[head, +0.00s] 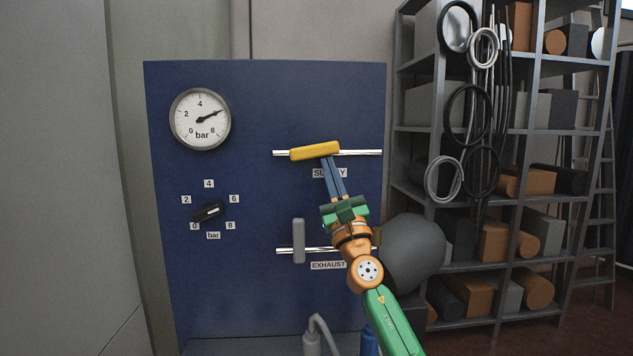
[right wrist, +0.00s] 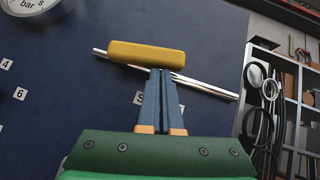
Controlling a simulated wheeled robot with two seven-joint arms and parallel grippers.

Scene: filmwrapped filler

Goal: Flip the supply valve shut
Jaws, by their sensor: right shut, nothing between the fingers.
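The supply valve has a yellow lever (head: 315,151) on a horizontal chrome pipe (head: 361,153) on a blue panel. The lever lies almost along the pipe, with its right end tilted slightly up. The right wrist view also shows the yellow lever (right wrist: 146,53). My right gripper (head: 326,159) is shut and empty, its fingertips at the lower edge of the lever's right half. In the right wrist view the fingertips (right wrist: 163,72) meet the lever's lower edge; whether they press on it I cannot tell. The SUPPLY label (head: 319,173) is partly covered by the fingers. My left gripper is not in view.
Below, the exhaust valve's grey lever (head: 298,241) stands upright across its pipe. A pressure gauge (head: 200,119) reads about 6 bar. A black selector knob (head: 207,212) sits at left. A shelf rack (head: 398,150) with boxes and hung hoses stands at right.

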